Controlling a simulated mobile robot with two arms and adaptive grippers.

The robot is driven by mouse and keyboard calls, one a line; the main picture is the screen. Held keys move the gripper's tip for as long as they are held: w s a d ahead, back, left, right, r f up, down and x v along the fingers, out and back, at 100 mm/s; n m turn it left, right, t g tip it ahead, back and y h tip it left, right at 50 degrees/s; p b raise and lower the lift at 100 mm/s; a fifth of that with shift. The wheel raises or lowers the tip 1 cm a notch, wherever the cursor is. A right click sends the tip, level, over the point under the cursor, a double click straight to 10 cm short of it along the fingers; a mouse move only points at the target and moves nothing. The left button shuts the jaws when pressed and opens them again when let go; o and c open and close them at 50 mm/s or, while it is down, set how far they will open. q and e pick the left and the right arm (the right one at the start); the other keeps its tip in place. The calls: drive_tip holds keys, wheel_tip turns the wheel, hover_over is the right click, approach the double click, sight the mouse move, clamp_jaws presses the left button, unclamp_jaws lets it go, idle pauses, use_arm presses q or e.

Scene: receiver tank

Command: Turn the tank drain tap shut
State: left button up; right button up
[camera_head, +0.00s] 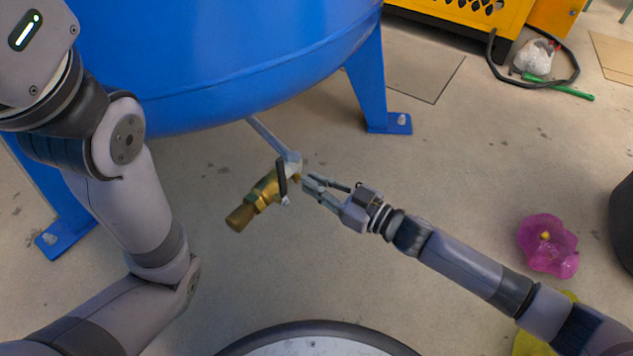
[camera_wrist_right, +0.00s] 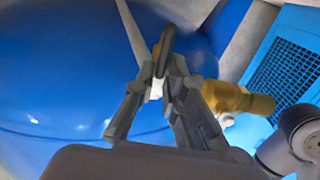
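The drain tap (camera_head: 262,195) is a brass valve at the end of a grey pipe (camera_head: 266,133) beneath the blue tank (camera_head: 240,60). Its black lever (camera_head: 281,177) stands across the valve body, roughly upright in the head view. My right gripper (camera_head: 306,182) is just right of the lever, fingers pointing at it. In the right wrist view, the fingers (camera_wrist_right: 163,68) are partly apart, with the dark lever (camera_wrist_right: 165,48) at their tips and the brass outlet (camera_wrist_right: 235,98) to the right. I cannot tell whether they touch the lever. My left gripper is out of view.
Blue tank legs (camera_head: 370,85) stand on the concrete floor. A magenta flower-shaped object (camera_head: 548,246) lies at the right. A black hose (camera_head: 572,70), a white bag (camera_head: 537,57) and a green-handled item (camera_head: 570,90) lie near yellow equipment (camera_head: 470,12). Floor around the tap is clear.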

clamp_jaws()
